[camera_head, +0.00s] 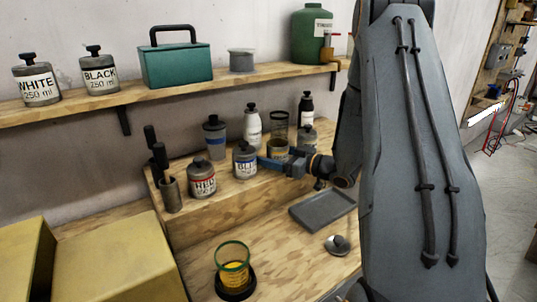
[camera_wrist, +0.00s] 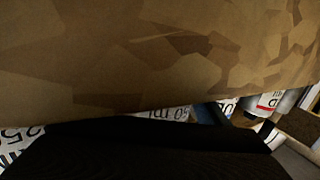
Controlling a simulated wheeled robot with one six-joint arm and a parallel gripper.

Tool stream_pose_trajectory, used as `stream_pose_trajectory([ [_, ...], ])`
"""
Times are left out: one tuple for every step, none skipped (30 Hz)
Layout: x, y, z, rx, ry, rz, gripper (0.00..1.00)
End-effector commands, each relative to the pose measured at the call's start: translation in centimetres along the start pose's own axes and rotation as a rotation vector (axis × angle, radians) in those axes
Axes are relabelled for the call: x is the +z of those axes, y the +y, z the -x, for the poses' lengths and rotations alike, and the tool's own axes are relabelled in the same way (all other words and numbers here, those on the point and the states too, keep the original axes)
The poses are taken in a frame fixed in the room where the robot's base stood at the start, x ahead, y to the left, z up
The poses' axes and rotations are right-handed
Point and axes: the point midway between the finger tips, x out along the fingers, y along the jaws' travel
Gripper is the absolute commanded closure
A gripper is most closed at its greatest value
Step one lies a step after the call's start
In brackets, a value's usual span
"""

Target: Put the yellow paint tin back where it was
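No tin in view has a readable yellow label. In the head view, a grey tin with a dark lid (camera_head: 307,136) stands behind my gripper; its label is mostly hidden, so I cannot tell its colour. My gripper (camera_head: 272,163) is low over the wooden step, its blue fingers pointing left beside the blue tin (camera_head: 245,161). The red tin (camera_head: 202,180) stands further left. Whether the fingers hold anything is hidden. In the wrist view, brown wood-like surface fills the top, a dark shape covers the bottom, and parts of white labels show between.
A clear cup with a yellowish bottom (camera_head: 278,150) stands just behind my fingers. The white tin (camera_head: 38,82) and black tin (camera_head: 99,73) stand on the shelf (camera_head: 128,106). A grey tray (camera_head: 322,209) and a green-rimmed cup of yellow (camera_head: 234,264) are on the bench.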

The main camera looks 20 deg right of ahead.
Motion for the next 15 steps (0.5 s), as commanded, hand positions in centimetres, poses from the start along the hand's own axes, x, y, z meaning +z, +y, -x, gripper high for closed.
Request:
stream_pose_trajectory([
  [0.0,0.0,0.0,0.0,0.0,0.0,0.29],
  [0.0,0.0,0.0,0.0,0.0,0.0,0.29],
  [0.0,0.0,0.0,0.0,0.0,0.0,0.29],
  [0.0,0.0,0.0,0.0,0.0,0.0,0.29],
  [0.0,0.0,0.0,0.0,0.0,0.0,0.29],
  [0.0,0.0,0.0,0.0,0.0,0.0,0.29],
  [0.0,0.0,0.0,0.0,0.0,0.0,0.29],
  [-0.1,0.0,0.0,0.0,0.0,0.0,0.29],
  [-0.2,0.0,0.0,0.0,0.0,0.0,0.29],
  [-0.3,0.0,0.0,0.0,0.0,0.001,0.29],
  [-0.5,0.0,0.1,0.0,0.0,0.001,0.29],
  [-0.3,0.1,0.5,0.002,0.0,0.001,0.29],
  [-0.3,0.1,0.8,0.003,0.0,0.001,0.29],
  [-0.2,0.1,1.2,0.002,0.0,0.001,0.29],
  [-0.2,0.2,1.9,0.004,0.0,0.001,0.29],
])
